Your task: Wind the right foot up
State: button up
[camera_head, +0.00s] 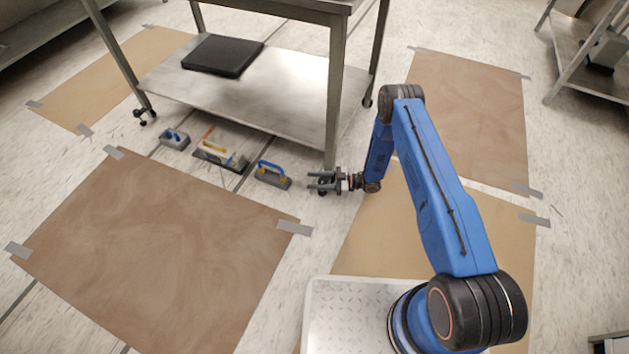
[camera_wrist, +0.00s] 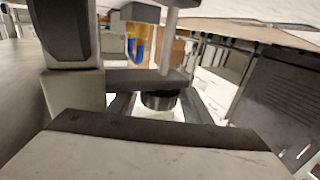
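The steel table's right front leg (camera_head: 334,105) comes down beside my gripper (camera_head: 320,180). The gripper lies low near the floor at the leg's lower end, its two fingers apart and pointing left. In the wrist view a thin metal rod (camera_wrist: 170,42) runs down to a round black foot (camera_wrist: 160,100). A dark bar, which looks like part of my gripper, crosses in front of the rod and foot. I cannot tell whether the fingers touch the foot. In the head view the foot is largely hidden by the gripper.
A blue-handled float (camera_head: 272,174), a yellow-handled trowel (camera_head: 220,152) and another blue-handled tool (camera_head: 174,139) lie on the floor left of the gripper. A dark slab (camera_head: 222,55) rests on the table's lower shelf (camera_head: 275,95). Brown sheets (camera_head: 150,240) are taped to the floor.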

jog(key=shift+w+m+t, duration=0.2)
jog(key=shift+m+t, duration=0.2)
jog(key=shift+t, duration=0.2)
jog(key=s+d+m+t+h, duration=0.1)
jog(key=s+d+m+t, duration=0.25)
jog(key=d, duration=0.45)
jog(key=s+d+m+t+h, duration=0.1)
jog(key=s+d+m+t, duration=0.15)
jog(key=d+t, duration=0.4)
jog(key=w+r+g+h, duration=0.2)
jog(key=w+r+h, duration=0.2)
jog(key=w, duration=0.3)
jog(key=w+r+g+h, duration=0.1)
jog(key=w+r+h, duration=0.25)
jog(key=w, duration=0.25)
notch_tip(320, 180, up, 14)
jog(key=d+m+g+h, duration=0.1)
jog(key=m+h, duration=0.3)
jog(key=h, duration=0.2)
jog(key=shift+m+g, duration=0.3)
jog(key=shift+g, duration=0.1)
dwell(0.7)
